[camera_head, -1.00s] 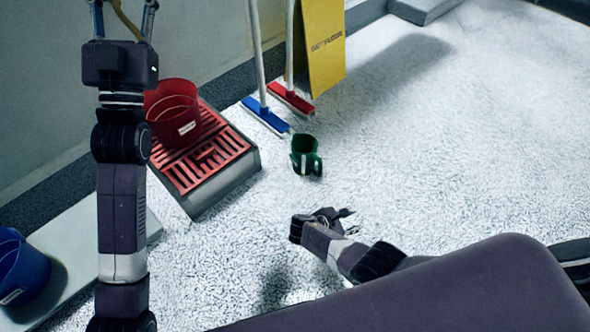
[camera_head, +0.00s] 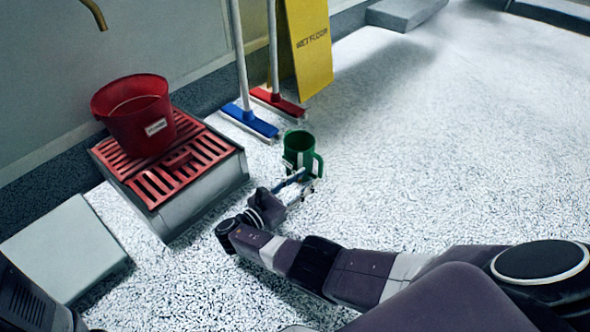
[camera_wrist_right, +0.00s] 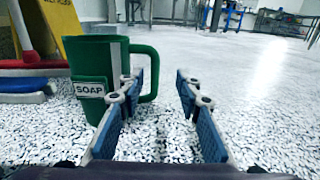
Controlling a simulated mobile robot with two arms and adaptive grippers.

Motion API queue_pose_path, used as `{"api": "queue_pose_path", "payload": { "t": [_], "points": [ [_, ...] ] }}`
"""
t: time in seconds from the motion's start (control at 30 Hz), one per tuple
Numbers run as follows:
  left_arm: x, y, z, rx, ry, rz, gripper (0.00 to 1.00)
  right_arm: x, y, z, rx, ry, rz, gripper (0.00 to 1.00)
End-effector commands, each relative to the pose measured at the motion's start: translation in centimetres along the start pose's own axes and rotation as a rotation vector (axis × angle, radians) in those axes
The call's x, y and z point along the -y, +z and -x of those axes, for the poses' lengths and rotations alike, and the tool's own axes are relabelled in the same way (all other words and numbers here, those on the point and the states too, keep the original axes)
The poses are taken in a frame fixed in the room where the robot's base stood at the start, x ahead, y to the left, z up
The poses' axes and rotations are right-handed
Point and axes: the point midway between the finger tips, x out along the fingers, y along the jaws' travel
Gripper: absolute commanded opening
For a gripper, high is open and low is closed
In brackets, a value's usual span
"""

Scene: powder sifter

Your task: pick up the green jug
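The green jug (camera_head: 297,148) stands upright on the speckled floor, its handle to the right. In the right wrist view the jug (camera_wrist_right: 92,62) has a label reading SOAP, and its handle points toward the middle. My right gripper (camera_head: 305,181) is low in front of the jug, with its fingers toward it. In the right wrist view the right gripper (camera_wrist_right: 160,90) is open, its blue-padded fingers apart with nothing between them. The left finger overlaps the jug's right side and handle in the picture; I cannot tell whether they touch. My left gripper is not in view.
A red bucket (camera_head: 136,112) stands on a red grate (camera_head: 165,186) over a grey base, left of the jug. A blue broom (camera_head: 250,120), a red broom (camera_head: 278,102) and a yellow wet floor sign (camera_head: 308,50) are behind. Floor to the right is clear.

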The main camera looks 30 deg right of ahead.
Motion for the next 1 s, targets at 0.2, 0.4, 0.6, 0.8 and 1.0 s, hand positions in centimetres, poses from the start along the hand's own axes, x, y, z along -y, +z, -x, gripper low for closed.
{"api": "queue_pose_path", "payload": {
  "t": [0.2,0.4,0.6,0.8,1.0],
  "points": [
    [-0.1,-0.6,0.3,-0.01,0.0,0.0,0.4,0.0,0.1,-2.0,0.008,-0.003,0.001,0.32],
    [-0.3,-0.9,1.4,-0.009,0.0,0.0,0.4,-0.4,-0.1,-4.2,0.007,-0.003,-0.001,0.32],
    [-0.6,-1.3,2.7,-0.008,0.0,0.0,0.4,-0.7,0.0,-6.9,0.006,-0.003,0.001,0.32],
    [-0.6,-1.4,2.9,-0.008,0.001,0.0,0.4,-0.7,0.3,-7.8,0.005,-0.002,0.002,0.32],
    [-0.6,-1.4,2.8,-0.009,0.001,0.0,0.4,-0.7,0.3,-7.8,0.004,-0.002,0.002,0.26]
  ]
}}
